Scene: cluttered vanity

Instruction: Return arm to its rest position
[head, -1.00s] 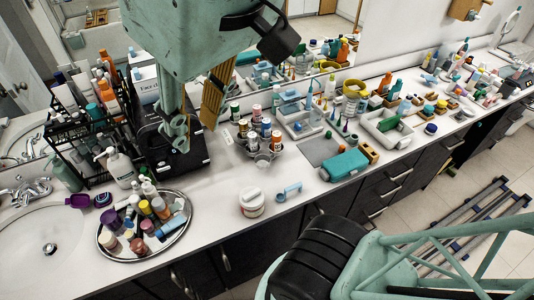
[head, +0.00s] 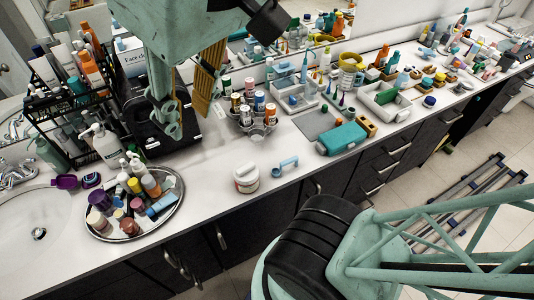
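My gripper (head: 187,118) hangs fingers-down at the upper left of the head view, under its big teal body. Its two teal fingers with yellow-tan pads stand apart, and I see nothing between them. In the picture it overlaps the black box-like stand (head: 150,132) on the counter, left of the clustered small bottles in a grey holder (head: 255,133). I cannot tell its exact height. The teal body hides part of the back of the counter. My dark, ribbed joint and a teal lattice link fill the lower right.
The white counter (head: 215,168) holds a round tray (head: 163,216) of bottles, a black rack (head: 45,100) of tall bottles, a white jar (head: 246,178), a light-blue item (head: 286,166) and a teal case (head: 342,138). Many small items crowd the right. The floor at lower right holds a ladder-like frame (head: 480,195).

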